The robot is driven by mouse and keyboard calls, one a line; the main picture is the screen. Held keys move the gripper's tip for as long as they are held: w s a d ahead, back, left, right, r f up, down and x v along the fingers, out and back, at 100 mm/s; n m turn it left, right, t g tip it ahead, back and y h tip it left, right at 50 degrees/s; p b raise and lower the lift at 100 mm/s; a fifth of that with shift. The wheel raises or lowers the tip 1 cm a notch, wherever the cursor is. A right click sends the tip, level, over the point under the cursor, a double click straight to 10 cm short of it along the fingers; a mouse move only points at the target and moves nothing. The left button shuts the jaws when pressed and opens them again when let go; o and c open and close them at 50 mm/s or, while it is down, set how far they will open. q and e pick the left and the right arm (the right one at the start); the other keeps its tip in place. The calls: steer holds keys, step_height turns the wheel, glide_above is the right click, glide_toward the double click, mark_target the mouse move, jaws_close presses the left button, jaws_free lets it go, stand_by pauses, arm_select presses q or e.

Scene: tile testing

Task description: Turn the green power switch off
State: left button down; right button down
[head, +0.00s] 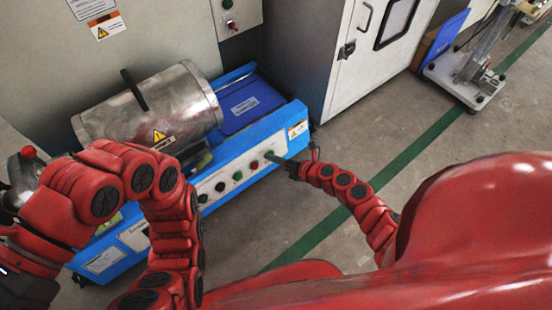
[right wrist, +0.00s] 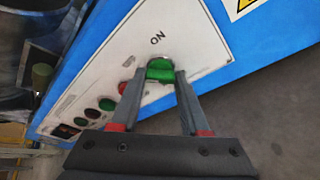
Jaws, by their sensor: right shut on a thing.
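The green power switch (right wrist: 160,69) sits at the end of a white control panel (right wrist: 130,75), beside printed "ON" lettering, in the right wrist view. My right gripper (right wrist: 161,76) has its two fingers on either side of the switch and is shut on it. In the head view my right gripper (head: 279,160) reaches the right end of the panel (head: 222,187) on the blue machine base (head: 247,180) and hides the switch there. My left arm bends down at the left edge of the head view; its gripper does not show.
Red, green and dark buttons (right wrist: 106,104) line the same panel near the switch. A metal cylinder (head: 165,105) with a black handle lies on the blue base, next to a blue plate (head: 248,103). A white cabinet (head: 335,70) stands behind.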

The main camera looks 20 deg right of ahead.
stand_by(0.4)
steer(key=shift+c, duration=2)
jaws_free()
